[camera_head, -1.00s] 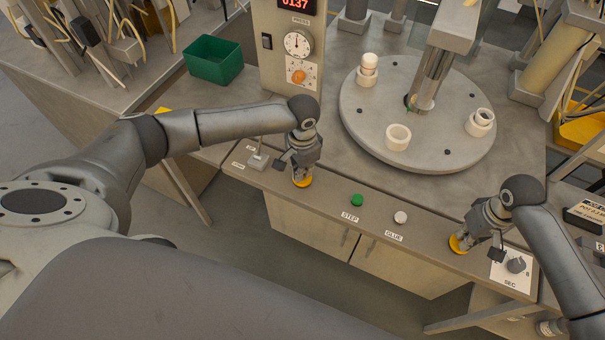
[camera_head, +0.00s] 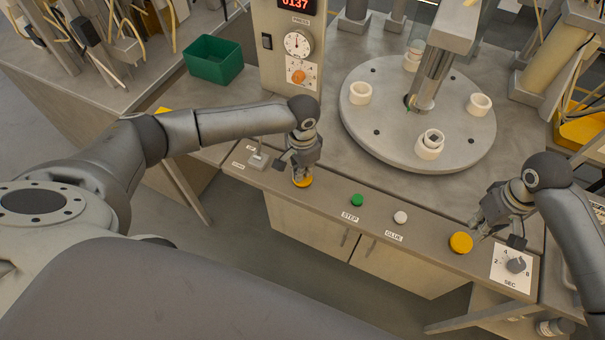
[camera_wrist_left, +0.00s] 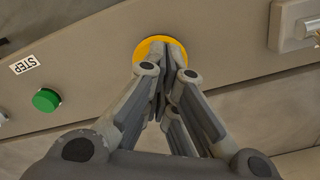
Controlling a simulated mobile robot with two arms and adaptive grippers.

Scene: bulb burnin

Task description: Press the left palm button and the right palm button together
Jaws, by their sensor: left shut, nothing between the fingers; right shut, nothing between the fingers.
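The left palm button (camera_head: 304,182) is a yellow-orange disc on the front panel. It also shows in the left wrist view (camera_wrist_left: 152,43). My left gripper (camera_head: 300,174) is shut and empty, its fingertips over the left palm button; whether they touch it I cannot tell. The right palm button (camera_head: 461,242) is a yellow-orange disc near the panel's right end, now in full view. My right gripper (camera_head: 478,226) is shut and empty, just right of and above that button, apart from it in the picture.
Between the palm buttons are a green STEP button (camera_head: 357,200) and a white GLUE button (camera_head: 400,217). A SEC dial (camera_head: 515,265) lies right of the right palm button. A lever switch (camera_head: 258,160) is left of my left gripper. The round turntable (camera_head: 375,135) carries several white rings.

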